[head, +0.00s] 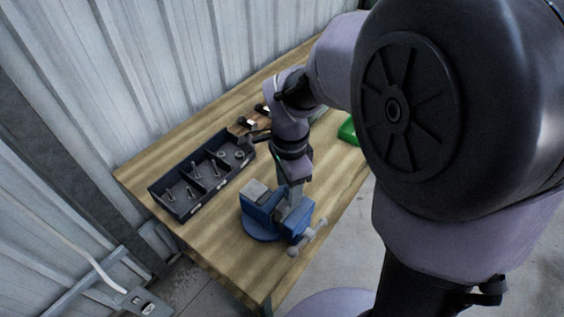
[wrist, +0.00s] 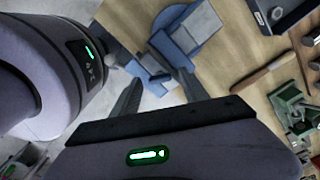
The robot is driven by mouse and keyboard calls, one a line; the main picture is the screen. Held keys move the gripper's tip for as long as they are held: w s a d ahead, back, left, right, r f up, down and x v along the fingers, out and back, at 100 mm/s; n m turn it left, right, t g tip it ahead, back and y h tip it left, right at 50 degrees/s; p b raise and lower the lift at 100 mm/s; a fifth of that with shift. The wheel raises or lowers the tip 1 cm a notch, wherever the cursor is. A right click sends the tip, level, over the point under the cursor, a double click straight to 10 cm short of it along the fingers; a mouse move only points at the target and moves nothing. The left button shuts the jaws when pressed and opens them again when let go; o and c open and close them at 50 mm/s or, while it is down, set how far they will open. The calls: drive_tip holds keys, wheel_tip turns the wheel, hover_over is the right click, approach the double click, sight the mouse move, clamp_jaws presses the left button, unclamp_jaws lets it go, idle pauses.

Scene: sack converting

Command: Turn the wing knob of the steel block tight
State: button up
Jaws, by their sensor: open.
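A blue vise (head: 262,226) stands near the front edge of the wooden table, with a grey steel block (head: 256,191) at its top left. In the wrist view the vise (wrist: 157,63) lies beyond the fingertips, and a grey block-like piece (wrist: 203,21) shows at its top. I cannot make out the wing knob in either view; my gripper may hide it. My gripper (head: 292,192) points down at the right part of the vise. In the wrist view my gripper (wrist: 160,80) is open, its two fingers apart with nothing seen held. I cannot tell whether it touches the vise.
A dark compartment tray (head: 180,207) with several metal parts lies left of the vise. A wooden piece (head: 240,128) with small tools lies behind. A green object (head: 348,130) sits at the far right, and a green fixture (wrist: 290,103) shows in the wrist view. A corrugated wall (head: 90,80) borders the table.

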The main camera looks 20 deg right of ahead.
wheel_tip(320, 180, up, 17)
drive_tip(key=p, duration=0.6)
drive_tip(key=shift+r, duration=0.2)
drive_tip(key=s+a+f+n+t+y+b, duration=0.1)
drive_tip(key=s+a+f+n+t+b, duration=0.1)
drive_tip(key=s+f+n+b, duration=0.3)
drive_tip(key=s+a+f+n+t+y+b, duration=0.1)
drive_tip(key=s+a+f+n+t+b, duration=0.1)
drive_tip(key=s+f+n+b, duration=0.3)
drive_tip(key=s+n+t+b, duration=0.1)
drive_tip(key=s+n, duration=0.1)
drive_tip(key=shift+s+f+n+t, duration=0.2)
drive_tip(key=shift+s+n+t, duration=0.1)
drive_tip(key=shift+t, duration=0.1)
